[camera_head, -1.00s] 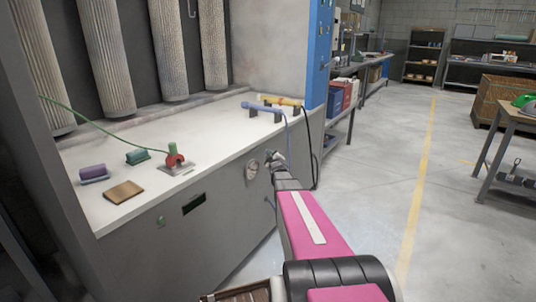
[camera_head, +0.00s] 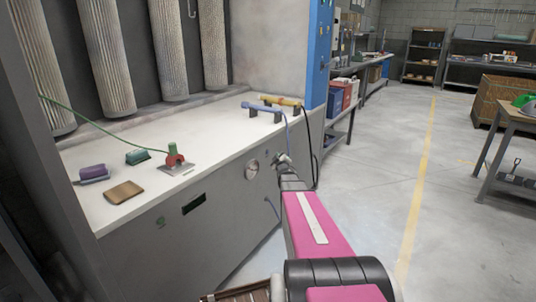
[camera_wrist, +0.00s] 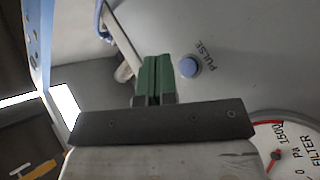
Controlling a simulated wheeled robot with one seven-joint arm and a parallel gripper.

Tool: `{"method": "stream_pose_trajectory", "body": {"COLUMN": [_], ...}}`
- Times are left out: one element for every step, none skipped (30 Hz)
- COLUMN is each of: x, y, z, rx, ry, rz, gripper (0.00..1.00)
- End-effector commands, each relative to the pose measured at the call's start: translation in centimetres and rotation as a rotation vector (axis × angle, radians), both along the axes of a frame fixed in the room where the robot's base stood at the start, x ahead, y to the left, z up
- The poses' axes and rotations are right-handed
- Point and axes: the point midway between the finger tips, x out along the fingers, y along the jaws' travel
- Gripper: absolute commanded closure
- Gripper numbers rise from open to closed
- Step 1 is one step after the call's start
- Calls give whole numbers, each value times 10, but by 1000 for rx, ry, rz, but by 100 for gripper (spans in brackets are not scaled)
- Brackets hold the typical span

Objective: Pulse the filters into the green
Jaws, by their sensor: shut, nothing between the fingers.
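Tall pleated filters (camera_head: 104,55) stand in a row at the back of the hood. On the grey front panel (camera_head: 215,225) is a round filter gauge (camera_head: 251,169). In the wrist view the gauge (camera_wrist: 290,150) is cut off at the lower right. Part of a red band shows, but I cannot read the needle. A round blue button (camera_wrist: 190,66) sits beside the word PULSE. My gripper (camera_head: 281,158) is right of the gauge, near the panel. In the wrist view its green fingertips (camera_wrist: 155,78) are shut and empty, just left of the button; I cannot tell if they touch the panel.
On the white worktop (camera_head: 215,145) are a red clamp (camera_head: 174,158), a purple block (camera_head: 93,172), a green block (camera_head: 138,157), a brown pad (camera_head: 124,192) and blue and yellow tools (camera_head: 262,108). A blue cord hangs down the panel near my gripper. Open floor lies to the right.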

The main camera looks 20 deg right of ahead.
Motion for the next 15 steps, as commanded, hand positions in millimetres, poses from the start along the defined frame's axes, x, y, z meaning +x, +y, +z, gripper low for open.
{"method": "stream_pose_trajectory", "body": {"x": [-5,-7,-10,-12,-13,-16,-17,-18,-19,-20,-20,-21,-21,-21,-20], "y": [-3,-5,-6,-8,-9,-11,-12,-13,-15,-15,-16,-16,-16,-16,-16], "z": [0,0,0,0,0,0,0,0,0,0,0,0,0,0,0], "rx": [0,0,0,0,0,0,0,0,0,0,0,0,0,0,0], "ry": [0,-1,-1,-1,-1,-1,-1,0,0,0,0,0,0,0,0], "rz": [-1,-1,-1,-1,-1,-1,-1,0,0,0,0,0,0,0,0], "gripper": [100,100,100,100,100,100,100,100,100,100,100,100,100,100,100]}}
